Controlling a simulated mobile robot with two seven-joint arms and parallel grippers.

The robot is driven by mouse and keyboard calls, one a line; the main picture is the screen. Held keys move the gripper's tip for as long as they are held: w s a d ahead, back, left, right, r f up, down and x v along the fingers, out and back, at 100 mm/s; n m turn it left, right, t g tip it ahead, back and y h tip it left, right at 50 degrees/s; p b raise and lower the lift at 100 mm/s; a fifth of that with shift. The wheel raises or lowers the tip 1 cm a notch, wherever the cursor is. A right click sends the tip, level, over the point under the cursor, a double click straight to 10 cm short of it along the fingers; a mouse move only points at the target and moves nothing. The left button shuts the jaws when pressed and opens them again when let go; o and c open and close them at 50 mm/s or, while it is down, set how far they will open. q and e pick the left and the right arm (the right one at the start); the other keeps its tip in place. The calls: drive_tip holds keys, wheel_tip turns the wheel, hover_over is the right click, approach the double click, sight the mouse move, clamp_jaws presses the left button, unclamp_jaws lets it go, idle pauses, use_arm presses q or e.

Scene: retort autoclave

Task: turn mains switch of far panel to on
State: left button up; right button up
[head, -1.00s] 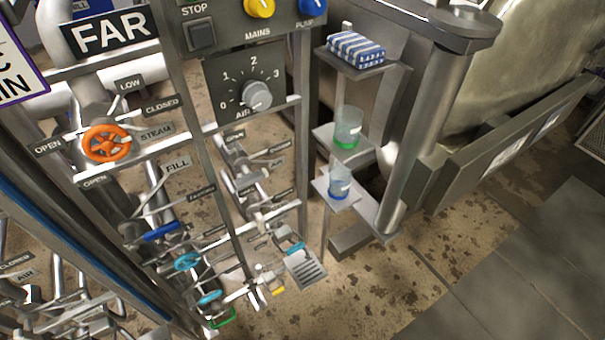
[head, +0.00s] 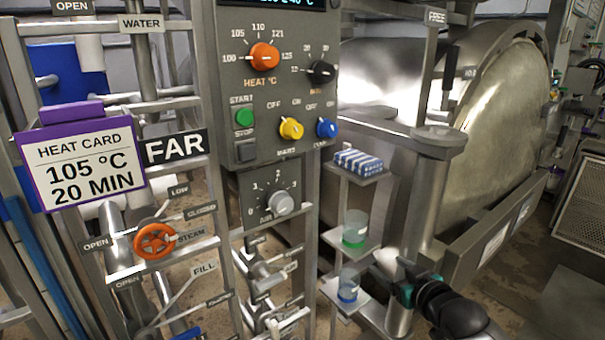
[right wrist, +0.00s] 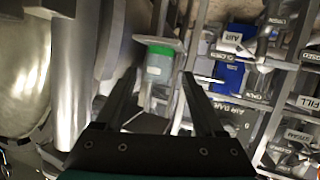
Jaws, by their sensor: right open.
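The far panel (head: 228,85) stands in the middle of the head view, beside a FAR sign (head: 177,148). Its yellow mains switch (head: 291,128) sits low on the panel, with OFF marked at its upper left and ON at its upper right. I cannot tell clearly which mark it points to. My right gripper (head: 389,265) is at the lower right of the head view, below and right of the switch and apart from it. In the right wrist view my right gripper (right wrist: 161,74) is open, with a green-ended beaker (right wrist: 160,64) beyond its fingers. My left gripper is not seen.
A blue pump knob (head: 327,127) sits just right of the switch, and a green start button (head: 244,116) is to its left. Shelves right of the panel hold a striped cloth (head: 358,161) and two beakers (head: 354,228). A thick post (head: 428,185) stands farther right.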

drive_tip(key=a+r+n+t+y, duration=0.1)
drive_tip(key=a+r+n+y, duration=0.3)
drive_tip(key=r, duration=1.2)
drive_tip(key=n+y+p, duration=0.2)
drive_tip(key=y, duration=0.1)
approach(298, 133)
drive_tip(key=x, duration=1)
drive_tip(key=shift+p, duration=0.35)
drive_tip(key=shift+c, duration=0.2)
clamp_jaws()
